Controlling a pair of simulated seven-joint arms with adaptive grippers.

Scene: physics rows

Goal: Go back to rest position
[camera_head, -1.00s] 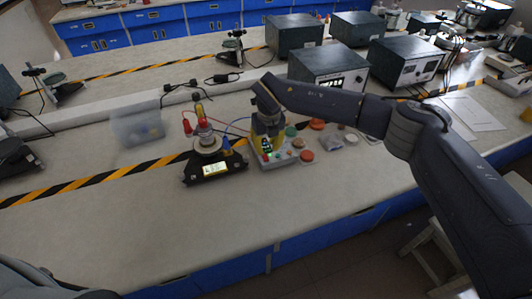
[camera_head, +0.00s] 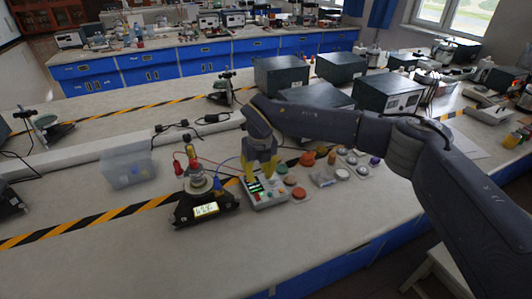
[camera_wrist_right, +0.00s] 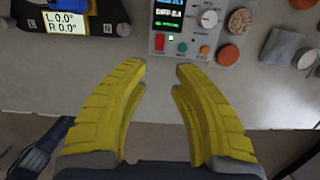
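My right gripper (camera_head: 262,168) reaches in from the right in the head view, over the panel device. In the right wrist view its two yellow fingers (camera_wrist_right: 162,75) are apart with nothing between them. The grey panel device (camera_head: 268,197) lies on the bench. It shows at the top of the right wrist view (camera_wrist_right: 168,45), with a screen, a dial and coloured buttons, beyond the fingertips. My left gripper is not in view.
A black scale (camera_head: 185,213) with a lit display stands left of the panel. A clear plastic bin (camera_head: 125,170) is farther left. Several round pieces and a small bag (camera_head: 322,180) lie to the right. Grey instrument boxes (camera_head: 390,92) stand behind. The front of the bench is clear.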

